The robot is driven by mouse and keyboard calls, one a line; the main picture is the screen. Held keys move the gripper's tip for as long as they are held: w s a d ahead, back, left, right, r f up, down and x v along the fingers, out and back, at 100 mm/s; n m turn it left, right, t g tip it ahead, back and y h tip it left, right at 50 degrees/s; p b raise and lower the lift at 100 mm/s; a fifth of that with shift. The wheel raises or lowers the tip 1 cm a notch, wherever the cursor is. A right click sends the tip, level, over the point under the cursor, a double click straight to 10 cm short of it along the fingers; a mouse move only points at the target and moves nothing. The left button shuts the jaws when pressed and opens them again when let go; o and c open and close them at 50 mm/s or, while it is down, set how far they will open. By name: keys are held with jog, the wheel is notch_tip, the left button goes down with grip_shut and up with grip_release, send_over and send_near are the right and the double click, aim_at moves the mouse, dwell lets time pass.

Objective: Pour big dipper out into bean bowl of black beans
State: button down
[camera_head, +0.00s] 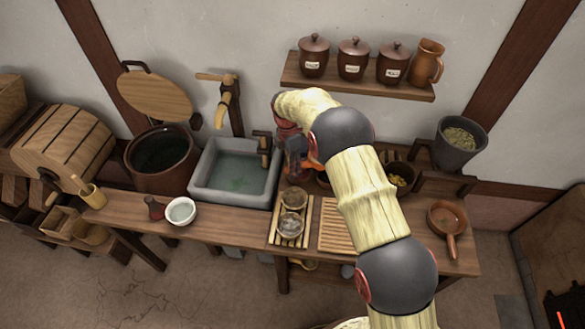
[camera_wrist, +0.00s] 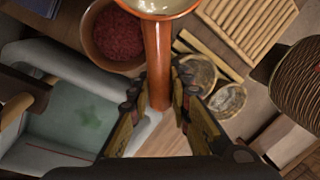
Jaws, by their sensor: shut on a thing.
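My gripper (camera_wrist: 158,88) is shut on the orange-brown handle of the big dipper (camera_wrist: 157,55). The dipper's cup is at the top edge of the wrist view, partly cut off, with a pale inside or contents. A brown bowl (camera_wrist: 88,48) of dark red beans is just left of the dipper. In the head view my gripper (camera_head: 296,158) is beside the sink's right end, and my arm hides most of the dipper. A dark bowl (camera_head: 408,188) is right of my arm, partly hidden. I cannot make out black beans in either view.
A stone sink (camera_head: 230,200) with water is left of my gripper. Two small dishes stand on a slatted rack (camera_head: 306,232); a slatted board (camera_head: 335,235) is beside it. A brown pan (camera_head: 447,222) lies at the right. A shelf (camera_head: 360,82) of jars hangs above.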

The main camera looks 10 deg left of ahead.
jog(key=shift+d+f+b, duration=0.25)
jog(key=shift+f+b, duration=0.3)
jog(key=shift+f, duration=0.45)
jog(key=shift+r+y, duration=0.3)
jog(key=shift+d+r+t+y+b, duration=0.15)
jog(key=shift+r+t+y+b, duration=0.15)
jog(key=shift+r+y+b, duration=0.85)
jog(key=shift+s+d+r+y+b, duration=0.1)
jog(key=shift+d+r+y+b, duration=0.05)
jog(key=shift+r+y+b, duration=0.45)
jog(key=shift+s+d+r+t+y+b, duration=0.15)
jog(key=shift+d+r+y+b, duration=0.15)
jog(key=shift+r+y+b, duration=0.35)
jog(key=shift+w+d+r+t+y+b, duration=0.2)
jog(key=shift+r+y+b, duration=0.25)
jog(key=shift+b, duration=0.3)
jog(key=shift+s+d+r+n+y+b, duration=0.2)
jog(key=shift+d+r+y+b, duration=0.35)
jog(key=shift+y+b, duration=0.2)
jog(key=shift+s+d+r+n+y+b, duration=0.15)
jog(key=shift+d+r+y+b, duration=0.25)
jog(key=shift+r+y+b, duration=0.3)
jog(key=shift+d+r+t+y+b, duration=0.25)
jog(key=shift+d+y+b, duration=0.2)
jog(key=shift+b, duration=1.5)
